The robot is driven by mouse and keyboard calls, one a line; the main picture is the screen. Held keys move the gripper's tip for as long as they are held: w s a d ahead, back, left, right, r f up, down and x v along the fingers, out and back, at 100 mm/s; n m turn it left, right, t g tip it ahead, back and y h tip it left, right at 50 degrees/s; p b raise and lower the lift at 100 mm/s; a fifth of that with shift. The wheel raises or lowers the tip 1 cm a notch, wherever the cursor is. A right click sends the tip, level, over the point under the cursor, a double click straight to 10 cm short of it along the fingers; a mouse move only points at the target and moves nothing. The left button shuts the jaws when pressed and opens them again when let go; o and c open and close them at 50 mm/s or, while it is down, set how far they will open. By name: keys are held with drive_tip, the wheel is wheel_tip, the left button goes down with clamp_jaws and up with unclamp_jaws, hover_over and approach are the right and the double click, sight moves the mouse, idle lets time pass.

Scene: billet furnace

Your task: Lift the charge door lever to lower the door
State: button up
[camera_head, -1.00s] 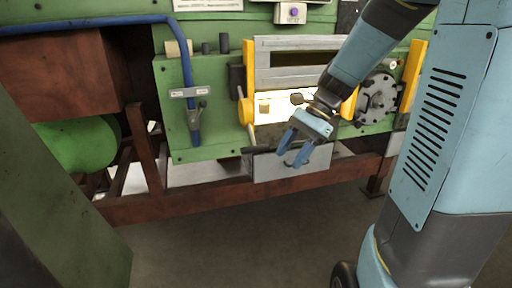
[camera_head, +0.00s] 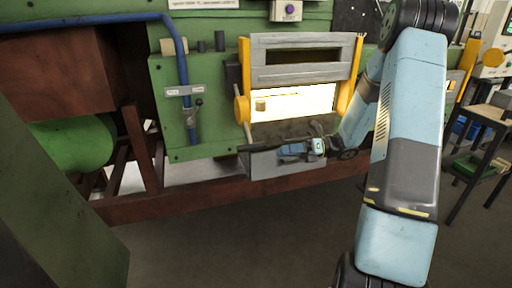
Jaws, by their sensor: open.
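The charge door (camera_head: 280,75), a grey panel with a dark slot, is raised between yellow side arms. The bright furnace opening (camera_head: 310,103) shows below it. A yellow pivot (camera_head: 241,109) sits at the opening's left edge.
A blue pipe (camera_head: 184,75) with a small valve (camera_head: 195,105) runs down the green panel at left. A rusty beam (camera_head: 200,203) crosses below. A grey plate hangs behind my gripper. A bench (camera_head: 485,115) stands at right. The floor in front is clear.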

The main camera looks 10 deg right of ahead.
sight(256, 146)
drive_tip(key=w+d+f+m+t+y, duration=0.2)
drive_tip(key=w+d+f+m+t, duration=0.1)
drive_tip(key=d+f+m+t, duration=0.15)
drive_tip(key=shift+m+g, duration=0.25)
drive_tip(key=shift+g, duration=0.1)
drive_tip(key=x, duration=1.4)
drive_tip(key=shift+w+a+r, duration=0.15)
drive_tip(key=shift+a+r, duration=0.1)
drive_tip(key=shift+r, duration=0.1)
drive_tip(key=shift+c, duration=0.2)
clamp_jaws()
